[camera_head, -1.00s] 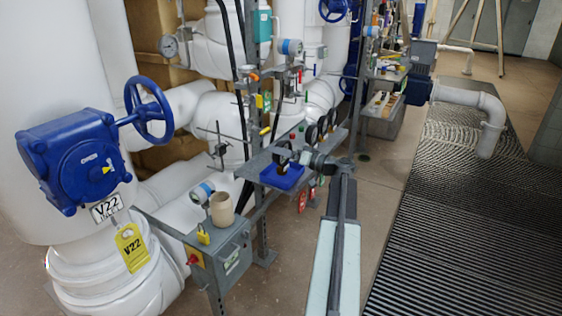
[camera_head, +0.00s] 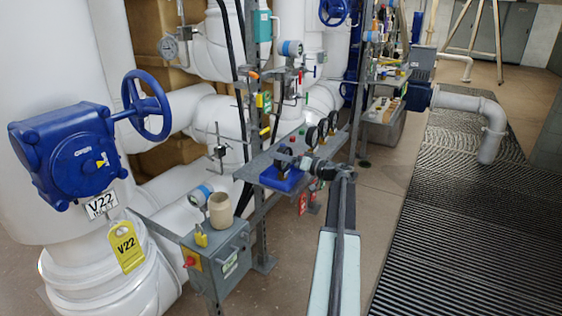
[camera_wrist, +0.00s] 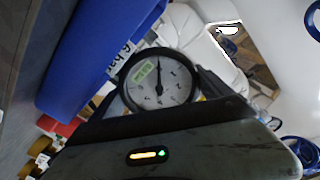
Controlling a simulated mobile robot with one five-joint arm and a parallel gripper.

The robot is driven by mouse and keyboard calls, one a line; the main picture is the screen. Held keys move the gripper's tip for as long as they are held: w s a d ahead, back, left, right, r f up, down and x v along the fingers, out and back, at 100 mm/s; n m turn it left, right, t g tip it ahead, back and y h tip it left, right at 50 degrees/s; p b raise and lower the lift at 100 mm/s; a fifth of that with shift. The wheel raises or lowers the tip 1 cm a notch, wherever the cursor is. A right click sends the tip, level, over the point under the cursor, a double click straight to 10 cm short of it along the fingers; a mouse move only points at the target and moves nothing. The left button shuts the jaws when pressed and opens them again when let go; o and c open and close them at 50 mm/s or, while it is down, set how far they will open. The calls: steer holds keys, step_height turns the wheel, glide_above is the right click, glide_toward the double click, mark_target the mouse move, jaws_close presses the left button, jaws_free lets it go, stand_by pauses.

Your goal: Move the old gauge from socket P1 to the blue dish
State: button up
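The old gauge (camera_head: 284,158) has a round black rim and, in the wrist view (camera_wrist: 158,82), a white dial with a green sticker. My gripper (camera_head: 297,162) is shut on it, though the contact at the fingers is partly hidden. It holds the gauge at the blue dish (camera_head: 281,181), on the left end of the grey shelf. The blue dish also shows close beside the gauge in the wrist view (camera_wrist: 95,55). I cannot tell whether the gauge touches the dish floor. Socket P1 cannot be picked out.
Several black gauges stand along the shelf, one of them (camera_head: 312,137) just behind my gripper. A grey box (camera_head: 228,262) with a beige cup (camera_head: 221,211) stands nearer, at lower left. Upright posts and white pipes rise behind the shelf.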

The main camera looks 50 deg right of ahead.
steer(key=shift+o, duration=0.6)
steer(key=shift+r+p, duration=0.35)
steer(key=v, duration=1.2)
steer(key=shift+f, duration=0.25)
steer(key=shift+a, duration=0.1)
